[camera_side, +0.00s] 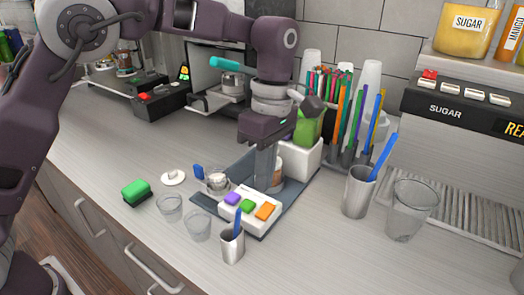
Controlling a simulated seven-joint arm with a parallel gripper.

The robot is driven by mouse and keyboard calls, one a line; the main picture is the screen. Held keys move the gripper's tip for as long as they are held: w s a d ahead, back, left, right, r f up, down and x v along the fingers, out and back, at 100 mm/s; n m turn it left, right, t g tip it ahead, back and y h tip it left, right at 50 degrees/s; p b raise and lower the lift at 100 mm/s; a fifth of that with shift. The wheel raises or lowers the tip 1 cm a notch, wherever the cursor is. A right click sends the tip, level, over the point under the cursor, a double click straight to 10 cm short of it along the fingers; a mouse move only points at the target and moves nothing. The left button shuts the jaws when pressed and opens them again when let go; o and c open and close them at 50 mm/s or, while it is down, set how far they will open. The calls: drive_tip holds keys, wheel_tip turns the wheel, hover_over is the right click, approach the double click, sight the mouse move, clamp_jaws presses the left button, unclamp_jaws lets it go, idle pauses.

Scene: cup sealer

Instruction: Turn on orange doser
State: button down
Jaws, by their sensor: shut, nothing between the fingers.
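A white box with purple, green and orange buttons stands on a dark blue tray (208,200). Its orange button (265,211) is at the right end, the green button (247,206) in the middle and the purple button (232,198) at the left. My gripper (264,186) points down, shut and empty, just behind the box and above its back edge. I cannot tell whether its tips touch anything. The gripper partly hides a bottle and a white container (303,160) behind it.
Clear glasses (169,208) and a metal cup with a blue stick (232,245) stand in front. A green sponge (135,190) lies left. A metal cup (357,193) and a glass (411,210) stand right, near the sugar dispenser (465,105).

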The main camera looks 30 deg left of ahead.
wheel_tip(320, 180, up, 8)
drive_tip(key=s, duration=0.1)
drive_tip(key=shift+s, duration=0.1)
drive_tip(key=s+a+r+m+t+h, duration=0.1)
drive_tip(key=s+a+r+m+t, duration=0.4)
drive_tip(key=s+a+m, duration=0.55)
drive_tip(key=s+a+f+m, duration=0.1)
drive_tip(key=s+f+m, duration=0.1)
drive_tip(key=s, duration=0.2)
drive_tip(key=s+a+f+m+t, duration=0.1)
drive_tip(key=s+a+f+m, duration=0.1)
drive_tip(key=s+m, duration=0.1)
drive_tip(key=s+a+f+m+t+y, duration=0.1)
drive_tip(key=s+a+f+m, duration=0.1)
drive_tip(key=s, duration=0.3)
drive_tip(key=shift+s+f, duration=0.2)
drive_tip(key=shift+f, duration=0.1)
